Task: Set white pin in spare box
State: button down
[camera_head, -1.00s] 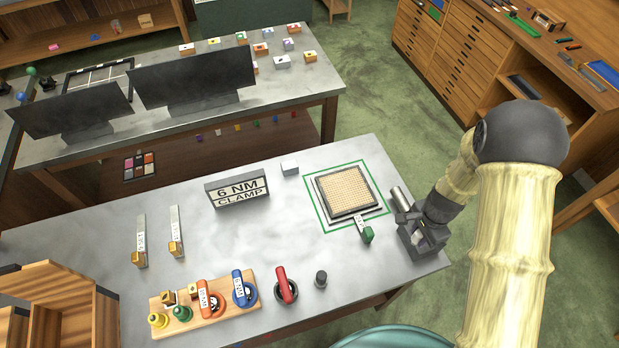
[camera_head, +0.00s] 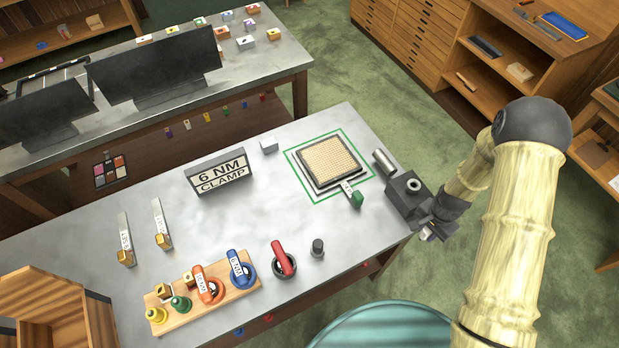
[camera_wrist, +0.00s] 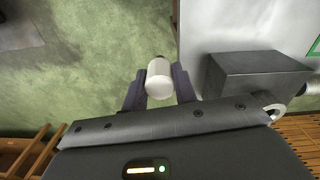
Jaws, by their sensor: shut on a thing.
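My gripper (camera_head: 430,232) is just off the right edge of the workbench, beside the dark block at its corner. In the wrist view its two dark fingers are shut on a white pin (camera_wrist: 159,82), a short cylinder with a rounded look, held over the green floor. In the head view a small pale bit of the pin (camera_head: 427,234) shows at the fingers. I cannot tell which thing is the spare box; no box with that label is readable.
A dark grey block (camera_wrist: 255,75) with a ring stands at the bench corner, close to my gripper. A tan grid pad (camera_head: 330,160) lies in a green outline. A "6 NM CLAMP" sign (camera_head: 219,172) and a wooden tool tray (camera_head: 225,296) stand on the bench. Open floor lies right.

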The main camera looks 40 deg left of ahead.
jog(key=d+f+n+b, duration=0.2)
jog(key=d+f+b, duration=0.5)
jog(key=d+f, duration=0.7)
notch_tip(320, 180, down, 4)
jog(key=shift+s+d+n, duration=0.4)
jog(key=shift+s, duration=0.05)
jog(key=shift+w+a, duration=0.1)
jog(key=shift+a, duration=0.05)
